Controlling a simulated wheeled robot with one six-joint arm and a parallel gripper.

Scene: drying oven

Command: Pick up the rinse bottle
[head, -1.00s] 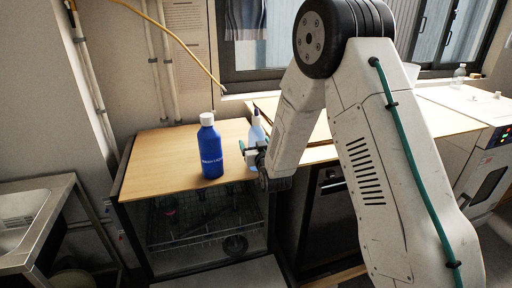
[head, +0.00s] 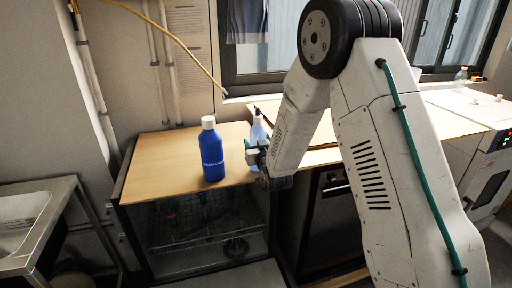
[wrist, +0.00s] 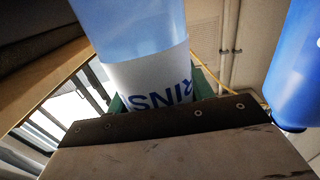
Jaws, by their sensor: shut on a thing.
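The rinse bottle (head: 258,128) is pale blue with a dark nozzle and stands upright at the front right of the wooden top, partly hidden by my arm. In the wrist view the rinse bottle (wrist: 140,35) shows large, with a white label whose letters read "RINS". My gripper (head: 252,152) is shut around the bottle's body at the label. In the wrist view my gripper (wrist: 165,115) crosses in front of the lower label. I cannot tell whether the bottle's base touches the top.
A taller blue bottle with a white cap (head: 211,150) stands close left of the rinse bottle; it also shows in the wrist view (wrist: 298,70). The wooden top (head: 160,160) is clear to the left. A steel sink (head: 30,215) is at far left.

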